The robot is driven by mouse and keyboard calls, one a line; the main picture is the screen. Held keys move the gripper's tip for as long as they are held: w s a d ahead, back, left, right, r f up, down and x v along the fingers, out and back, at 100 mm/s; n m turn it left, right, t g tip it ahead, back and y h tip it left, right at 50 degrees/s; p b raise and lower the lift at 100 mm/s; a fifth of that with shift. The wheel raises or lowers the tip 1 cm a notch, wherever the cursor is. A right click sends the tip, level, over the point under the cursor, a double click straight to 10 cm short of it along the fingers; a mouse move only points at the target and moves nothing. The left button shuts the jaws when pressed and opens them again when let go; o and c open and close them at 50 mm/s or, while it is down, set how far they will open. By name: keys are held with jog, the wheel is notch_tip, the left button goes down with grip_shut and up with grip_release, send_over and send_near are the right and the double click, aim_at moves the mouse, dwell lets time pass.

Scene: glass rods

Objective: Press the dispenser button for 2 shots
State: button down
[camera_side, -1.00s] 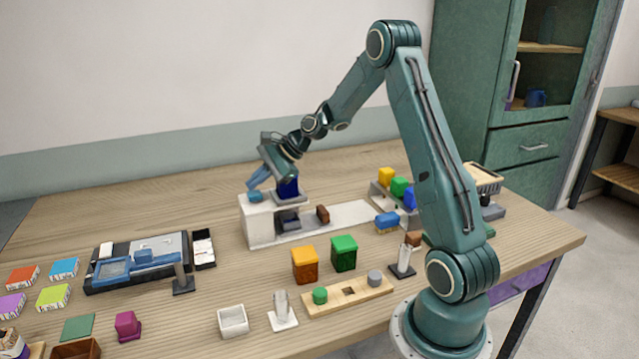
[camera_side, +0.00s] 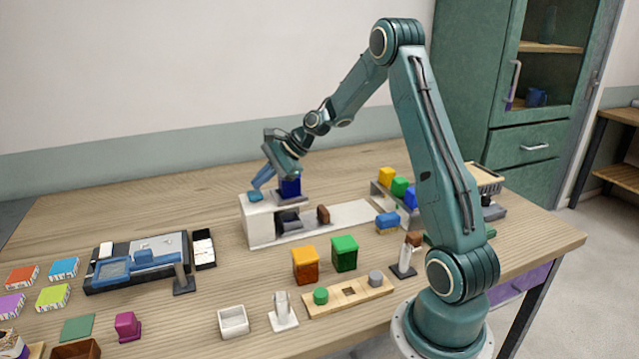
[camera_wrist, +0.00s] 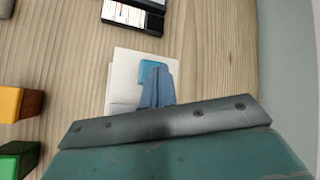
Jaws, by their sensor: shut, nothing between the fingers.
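The dispenser (camera_side: 259,228) is a white box-like unit on the table with a light-blue button (camera_side: 256,196) on its top left and a dark blue block (camera_side: 290,187) on its top right. My gripper (camera_side: 258,186) is shut and empty, its blue fingers pointing down just above the button. In the wrist view, the shut fingertips (camera_wrist: 160,72) overlap the button (camera_wrist: 147,70) on the white top (camera_wrist: 122,80). Whether the tips touch the button is hard to tell; a small gap seems to show in the side view.
A small brown block (camera_side: 323,214) sits on the dispenser's base strip. An orange block (camera_side: 305,265) and a green block (camera_side: 344,253) stand in front of it. A dark tray (camera_side: 95,285) lies to the left. The table behind the dispenser is clear.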

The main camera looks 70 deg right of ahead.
aim_at(260, 193)
jog(key=shift+w+r, duration=0.15)
jog(key=shift+r, duration=1.45)
jog(key=shift+a, duration=0.1)
jog(key=shift+a+r, duration=0.1)
jog(key=shift+a+r+n, duration=0.2)
jog(key=shift+a+n, duration=0.05)
jog(key=shift+n, duration=0.05)
jog(key=s+a+r+n+g+h, duration=0.1)
jog(key=s+a+r+n, duration=0.4)
jog(key=s+a+n, duration=0.15)
jog(key=s+a+r+n+g+h, duration=0.1)
jog(key=s+a+r+n, duration=0.4)
jog(key=a, duration=0.3)
jog(key=s+a+n+h, duration=0.1)
jog(key=s+a+n, duration=0.1)
jog(key=s+n, duration=0.3)
jog(key=s+a+f+n+h, duration=0.1)
jog(key=s+a+n, duration=0.2)
jog(key=s, duration=1)
jog(key=shift+s+f+n, duration=0.25)
jog(key=shift+s+n, duration=0.1)
jog(key=shift+n, duration=0.5)
